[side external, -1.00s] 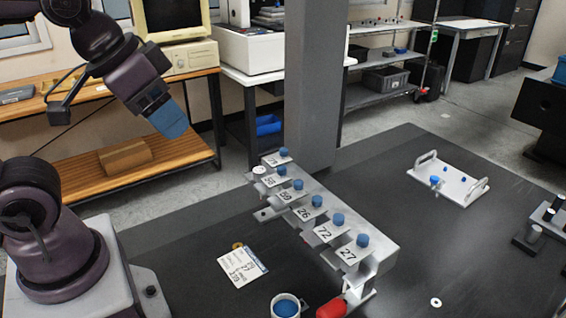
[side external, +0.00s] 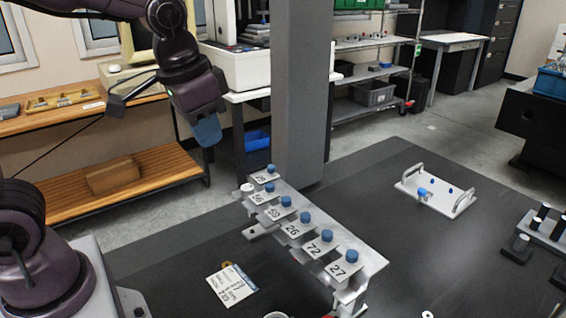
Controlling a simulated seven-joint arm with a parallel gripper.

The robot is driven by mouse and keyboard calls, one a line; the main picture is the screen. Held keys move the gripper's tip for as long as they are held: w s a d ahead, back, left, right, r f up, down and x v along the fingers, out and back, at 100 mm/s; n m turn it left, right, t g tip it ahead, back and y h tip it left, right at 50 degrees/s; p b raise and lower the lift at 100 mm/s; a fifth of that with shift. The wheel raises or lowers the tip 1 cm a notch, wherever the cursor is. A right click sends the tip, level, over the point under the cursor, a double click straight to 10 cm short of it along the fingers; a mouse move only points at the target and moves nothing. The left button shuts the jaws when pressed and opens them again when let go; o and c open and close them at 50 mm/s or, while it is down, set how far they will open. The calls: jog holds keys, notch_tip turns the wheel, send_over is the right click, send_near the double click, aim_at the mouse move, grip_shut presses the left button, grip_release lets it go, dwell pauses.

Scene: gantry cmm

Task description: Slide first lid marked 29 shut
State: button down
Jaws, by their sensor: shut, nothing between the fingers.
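The lid marked 29 (side external: 261,179) is a small pale plate with a blue knob (side external: 270,169). It is at the far end of a grey metal rack (side external: 372,264), close to the grey column. More numbered lids with blue knobs follow in a row: 56 (side external: 257,198), one that looks like 59 (side external: 273,213), 26 (side external: 293,230), 72 (side external: 312,248) and 27 (side external: 337,270). How far each lid is slid is hard to tell. My gripper (side external: 208,132), with blue fingers, is shut and empty. It hangs above and left of lid 29, apart from the rack.
A tall grey column (side external: 300,90) stands right behind the rack's far end. A white round piece (side external: 247,187) sits beside lid 56. A printed card (side external: 231,284) lies left of the rack. A handled plate (side external: 435,190) lies to the right, with bare dark surface between.

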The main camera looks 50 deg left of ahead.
aim_at(277, 176)
jog(key=w+a+f+m+g+y, duration=0.1)
jog(key=w+f+m+g+y, duration=0.3)
jog(key=w, duration=0.8)
jog(key=w+f+m+g+h, duration=0.15)
jog(key=w+m, duration=0.35)
jog(key=w, duration=0.8)
jog(key=shift+y, duration=0.35)
jog(key=shift+s+a+f, duration=0.9)
jog(key=shift+a+f, duration=0.15)
jog(key=shift+f, duration=0.65)
jog(key=shift+s+a+f, duration=0.9)
jog(key=shift+a+f, duration=0.15)
jog(key=shift+f, duration=0.65)
jog(key=shift+s+a+f, duration=0.9)
jog(key=shift+a+f, duration=0.15)
jog(key=shift+f, duration=0.65)
